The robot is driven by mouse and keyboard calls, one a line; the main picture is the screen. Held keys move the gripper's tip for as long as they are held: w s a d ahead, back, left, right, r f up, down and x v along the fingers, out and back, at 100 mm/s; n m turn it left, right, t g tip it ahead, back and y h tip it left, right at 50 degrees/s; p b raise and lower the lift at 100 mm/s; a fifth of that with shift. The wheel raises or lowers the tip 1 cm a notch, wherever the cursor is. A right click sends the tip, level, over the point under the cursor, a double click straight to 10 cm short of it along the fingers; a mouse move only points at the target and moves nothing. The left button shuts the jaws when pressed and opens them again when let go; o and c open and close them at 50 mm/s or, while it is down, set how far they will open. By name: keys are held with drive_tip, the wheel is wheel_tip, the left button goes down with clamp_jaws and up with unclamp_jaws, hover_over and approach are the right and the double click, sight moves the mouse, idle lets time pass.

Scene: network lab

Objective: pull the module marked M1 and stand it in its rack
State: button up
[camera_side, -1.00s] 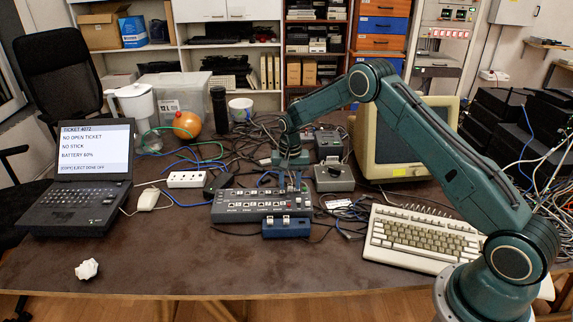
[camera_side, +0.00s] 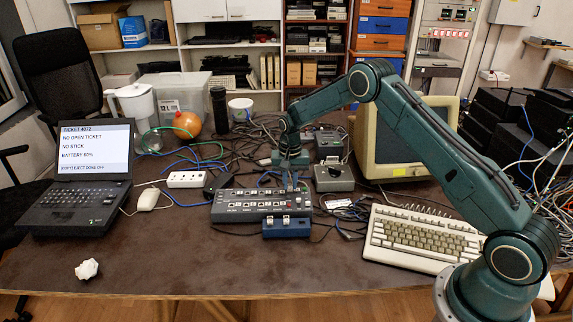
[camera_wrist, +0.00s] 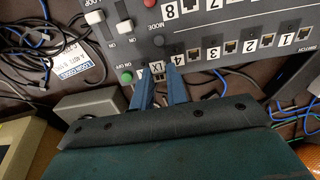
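A dark grey switch box (camera_side: 222,206) with a row of numbered ports lies mid-table in the side view; its face (camera_wrist: 222,20) fills the top of the wrist view. My gripper (camera_side: 291,186) points down at the right part of the box. In the wrist view, my gripper (camera_wrist: 160,72) has its two blue fingers apart at the box face, on either side of a small white label (camera_wrist: 157,70) whose text I cannot read surely. Whether a module is between the tips is unclear. A blue rack (camera_side: 287,229) with two small pale pieces stands just in front of the box.
A grey box (camera_side: 334,178) stands right of my gripper, a keyboard (camera_side: 422,238) at front right. A power strip (camera_side: 187,180) and laptop (camera_side: 82,200) are to the left. Loose cables lie behind and beside the switch box. The table front is clear except for crumpled paper (camera_side: 87,269).

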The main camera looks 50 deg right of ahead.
drive_tip(key=shift+r, duration=1.2)
clamp_jaws()
drive_tip(key=shift+r, duration=0.35)
drive_tip(key=shift+r, duration=0.35)
drive_tip(key=shift+r, duration=0.7)
drive_tip(key=shift+r, duration=0.55)
drive_tip(key=shift+o, duration=0.5)
unclamp_jaws()
clamp_jaws()
